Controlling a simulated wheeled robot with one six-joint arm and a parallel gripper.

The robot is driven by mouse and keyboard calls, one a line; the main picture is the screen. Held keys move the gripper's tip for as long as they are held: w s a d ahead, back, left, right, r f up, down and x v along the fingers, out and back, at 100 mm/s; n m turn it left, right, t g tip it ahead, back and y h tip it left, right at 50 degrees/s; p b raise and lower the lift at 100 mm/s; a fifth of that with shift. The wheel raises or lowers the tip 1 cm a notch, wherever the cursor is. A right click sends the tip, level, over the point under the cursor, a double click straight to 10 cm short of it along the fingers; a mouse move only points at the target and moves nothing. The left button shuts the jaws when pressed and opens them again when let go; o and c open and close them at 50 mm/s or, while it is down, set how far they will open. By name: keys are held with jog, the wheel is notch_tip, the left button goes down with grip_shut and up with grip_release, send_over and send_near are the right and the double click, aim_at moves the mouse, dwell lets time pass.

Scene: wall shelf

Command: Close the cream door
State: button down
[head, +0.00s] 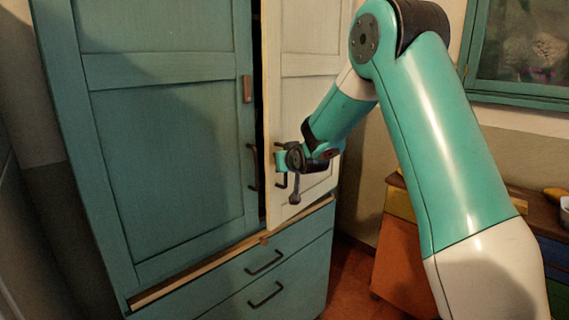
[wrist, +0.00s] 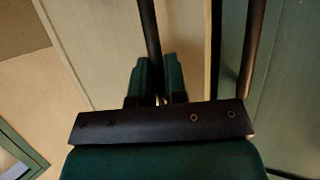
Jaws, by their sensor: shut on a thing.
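The cream door (head: 303,95) is the right door of a teal cupboard and stands ajar, with a dark gap between it and the teal left door. Its near edge sticks out past the cupboard front. My gripper (head: 281,168) is at the door's dark handle, which is partly hidden by it. In the wrist view, the cream door (wrist: 105,50) runs down the middle, and my gripper's teal fingers (wrist: 158,85) are shut on the dark bar handle (wrist: 149,35).
The teal left door (head: 170,150) is shut and has its own dark handle (head: 252,167), which also shows in the wrist view (wrist: 258,45). Teal drawers (head: 215,305) sit below. A low cabinet with an orange front (head: 402,270) stands at the right, with floor between.

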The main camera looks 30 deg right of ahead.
jog(key=shift+d, duration=0.25)
jog(key=c, duration=1.2)
grip_release()
jog(key=shift+d, duration=0.1)
jog(key=shift+a, duration=0.2)
jog(key=b+v, duration=0.3)
jog(key=v, duration=1.4)
jog(key=shift+r, duration=0.15)
jog(key=shift+s, duration=0.1)
